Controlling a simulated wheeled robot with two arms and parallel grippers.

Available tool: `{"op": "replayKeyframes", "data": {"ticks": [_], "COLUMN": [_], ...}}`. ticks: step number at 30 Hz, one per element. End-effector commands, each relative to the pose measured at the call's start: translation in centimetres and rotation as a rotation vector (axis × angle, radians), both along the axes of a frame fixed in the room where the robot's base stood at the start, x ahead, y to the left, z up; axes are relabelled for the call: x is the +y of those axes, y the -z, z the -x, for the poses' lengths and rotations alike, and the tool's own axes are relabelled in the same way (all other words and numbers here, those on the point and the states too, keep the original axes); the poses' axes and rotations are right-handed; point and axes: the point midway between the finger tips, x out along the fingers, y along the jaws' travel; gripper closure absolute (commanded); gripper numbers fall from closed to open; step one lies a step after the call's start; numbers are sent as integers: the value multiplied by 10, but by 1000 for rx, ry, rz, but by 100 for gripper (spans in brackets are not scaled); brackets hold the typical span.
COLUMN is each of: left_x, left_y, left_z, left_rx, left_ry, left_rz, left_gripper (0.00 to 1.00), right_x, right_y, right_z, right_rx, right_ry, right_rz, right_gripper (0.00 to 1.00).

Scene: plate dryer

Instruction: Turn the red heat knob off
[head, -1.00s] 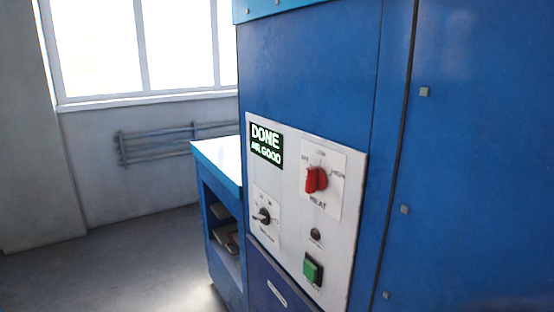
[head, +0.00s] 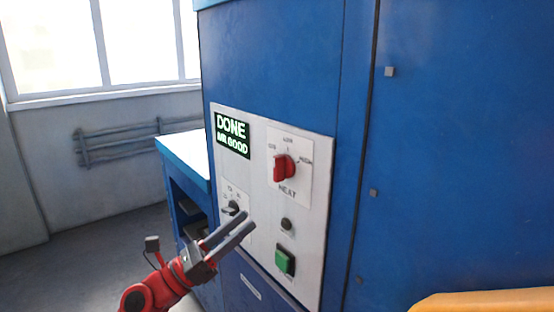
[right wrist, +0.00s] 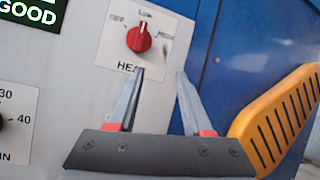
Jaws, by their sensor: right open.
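The red heat knob (head: 284,168) is on a white control panel (head: 258,180) on the blue machine, with off, low and high labels around it. In the right wrist view the knob (right wrist: 139,38) shows ahead of the fingers, up and to the left; its grip looks near upright, towards the low label, but the exact setting is hard to tell. My right gripper (head: 249,219) is open and empty, below and left of the knob in the head view. Its fingertips (right wrist: 160,71) look apart from the knob. My left gripper is out of view.
A display (head: 232,135) reads DONE. A black dial (head: 232,209), a dark round button (head: 286,224) and a green button (head: 285,260) share the panel. An orange slotted part (right wrist: 280,115) stands to the right. A low blue cabinet (head: 185,150) stands left of the machine.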

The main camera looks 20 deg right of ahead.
Motion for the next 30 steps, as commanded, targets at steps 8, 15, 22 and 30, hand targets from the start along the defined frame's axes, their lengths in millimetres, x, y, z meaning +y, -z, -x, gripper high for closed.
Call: {"op": "replayKeyframes", "data": {"ticks": [8, 15, 22, 30], "left_x": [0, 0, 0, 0], "left_y": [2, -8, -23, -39], "left_z": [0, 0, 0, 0], "left_rx": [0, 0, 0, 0], "left_ry": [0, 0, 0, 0], "left_rz": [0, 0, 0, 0], "left_gripper": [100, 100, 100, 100], "right_x": [47, 20, -28, -79], "right_y": [-42, -57, -79, -100], "right_z": [-15, -25, -42, -60], "right_rx": [-134, -140, -139, -137], "right_ry": [-216, -218, -215, -215], "right_rz": [-152, -156, -155, -156], "right_gripper": [50, 50, 50, 50]}}
